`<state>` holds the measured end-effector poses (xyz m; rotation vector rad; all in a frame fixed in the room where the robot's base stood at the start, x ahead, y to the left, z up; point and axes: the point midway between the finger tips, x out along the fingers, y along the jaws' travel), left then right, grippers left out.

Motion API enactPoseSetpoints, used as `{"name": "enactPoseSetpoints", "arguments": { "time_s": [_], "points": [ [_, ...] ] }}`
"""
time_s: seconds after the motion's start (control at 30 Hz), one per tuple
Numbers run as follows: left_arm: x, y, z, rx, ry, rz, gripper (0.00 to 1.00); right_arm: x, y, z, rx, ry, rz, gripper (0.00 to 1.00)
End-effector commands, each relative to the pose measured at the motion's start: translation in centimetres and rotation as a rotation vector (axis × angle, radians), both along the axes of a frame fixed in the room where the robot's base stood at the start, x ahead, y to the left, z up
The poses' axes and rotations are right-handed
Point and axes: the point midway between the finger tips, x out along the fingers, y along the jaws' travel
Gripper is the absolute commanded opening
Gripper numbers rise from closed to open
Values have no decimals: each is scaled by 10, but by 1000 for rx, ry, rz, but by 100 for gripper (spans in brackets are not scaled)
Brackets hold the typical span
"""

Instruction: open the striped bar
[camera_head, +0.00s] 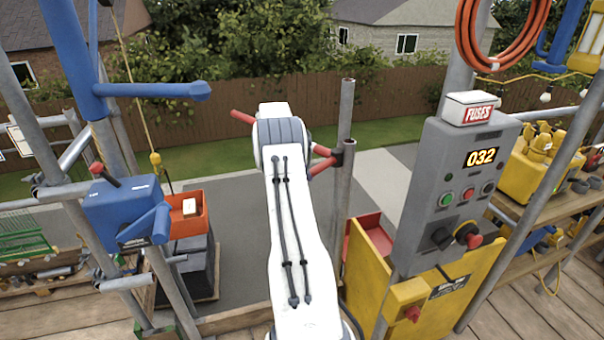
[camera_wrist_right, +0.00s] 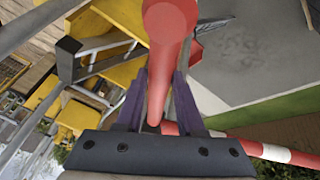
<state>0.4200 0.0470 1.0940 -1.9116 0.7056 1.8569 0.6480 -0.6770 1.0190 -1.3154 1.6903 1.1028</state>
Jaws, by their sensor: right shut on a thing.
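The striped bar (camera_head: 241,117) shows in the head view as a red end left of my white arm, with red parts (camera_head: 321,166) at the grey post on the other side. My arm hides its middle. In the right wrist view its red and white bands (camera_wrist_right: 272,152) run out to the lower right. My right gripper (camera_wrist_right: 160,80) is shut on a red rounded handle (camera_wrist_right: 170,22), which stands between its fingers and seems to join the bar. The gripper itself is hidden behind my arm in the head view. My left gripper is not in view.
A grey control panel (camera_head: 452,190) showing 032, with a yellow box (camera_head: 465,285) below, stands right. A blue winch (camera_head: 125,212) and an orange bin (camera_head: 187,222) are left. Grey scaffold posts (camera_head: 343,190) stand close to my arm. Paving lies beyond.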

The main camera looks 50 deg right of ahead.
Motion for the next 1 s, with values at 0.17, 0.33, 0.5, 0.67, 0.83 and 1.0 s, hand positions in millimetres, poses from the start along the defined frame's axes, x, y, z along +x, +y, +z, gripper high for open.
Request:
{"name": "enactPoseSetpoints", "arguments": {
  "time_s": [0.17, 0.33, 0.5, 0.67, 0.83, 1.0],
  "points": [
    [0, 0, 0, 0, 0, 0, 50, 0, 0, 0, 4, -2, 2, 0],
    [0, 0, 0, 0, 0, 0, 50, -1, 0, 0, 5, -1, -1, 67],
    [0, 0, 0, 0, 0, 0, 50, -1, 0, 0, 4, 0, 0, 67],
    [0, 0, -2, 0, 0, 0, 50, 1, 2, 4, 2, -2, 1, 67],
    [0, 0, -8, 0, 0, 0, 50, 8, 12, 26, 1, -5, 4, 67],
    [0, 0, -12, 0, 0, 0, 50, 16, 24, 59, 0, -4, 4, 67]
  ]
}}
